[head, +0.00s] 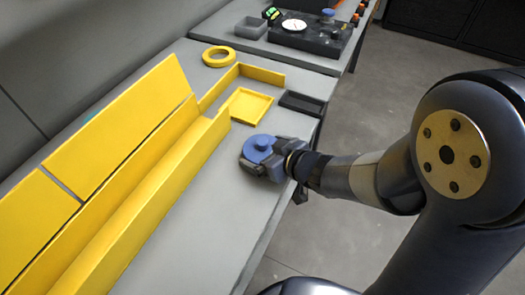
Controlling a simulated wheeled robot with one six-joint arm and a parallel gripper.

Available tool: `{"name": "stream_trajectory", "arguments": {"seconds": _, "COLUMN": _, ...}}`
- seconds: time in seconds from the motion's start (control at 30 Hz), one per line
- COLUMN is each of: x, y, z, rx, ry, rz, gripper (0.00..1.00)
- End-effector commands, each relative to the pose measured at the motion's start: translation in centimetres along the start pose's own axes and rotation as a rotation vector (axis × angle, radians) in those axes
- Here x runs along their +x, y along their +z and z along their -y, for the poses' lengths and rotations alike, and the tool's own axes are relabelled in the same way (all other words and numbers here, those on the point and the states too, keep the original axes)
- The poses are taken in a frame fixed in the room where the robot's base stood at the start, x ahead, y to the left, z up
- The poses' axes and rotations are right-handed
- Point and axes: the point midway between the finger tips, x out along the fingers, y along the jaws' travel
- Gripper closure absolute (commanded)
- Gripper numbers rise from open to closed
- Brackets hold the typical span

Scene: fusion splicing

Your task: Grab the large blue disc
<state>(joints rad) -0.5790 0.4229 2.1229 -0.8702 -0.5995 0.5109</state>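The large blue disc (261,146) is at the right part of the grey table, near its edge, with a small raised knob on top. My gripper (266,163) is right at the disc, coming in from the right. Grey gripper parts show beside and just below the disc. The fingertips are small and partly hidden, so I cannot tell whether they are closed on the disc or only around it. I also cannot tell whether the disc rests on the table.
A long yellow trough (150,205) fills the left side of the table. A yellow tray (247,106), a black tray (302,103) and a yellow ring (218,56) lie beyond the disc. A black board (315,38) stands farther back. The grey tabletop (195,245) in front is clear.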

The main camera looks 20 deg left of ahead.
Motion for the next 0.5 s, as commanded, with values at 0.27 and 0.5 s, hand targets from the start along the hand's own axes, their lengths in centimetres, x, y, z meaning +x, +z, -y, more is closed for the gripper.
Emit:
{"name": "stream_trajectory", "arguments": {"seconds": 0.27, "x": -0.03, "y": 0.01, "z": -0.01, "rx": 0.000, "ry": 0.000, "rz": 0.000, "gripper": 0.23}}
{"name": "stream_trajectory", "arguments": {"seconds": 0.5, "x": -0.04, "y": -0.02, "z": -0.02, "rx": 0.000, "ry": 0.000, "rz": -0.001, "gripper": 0.36}}
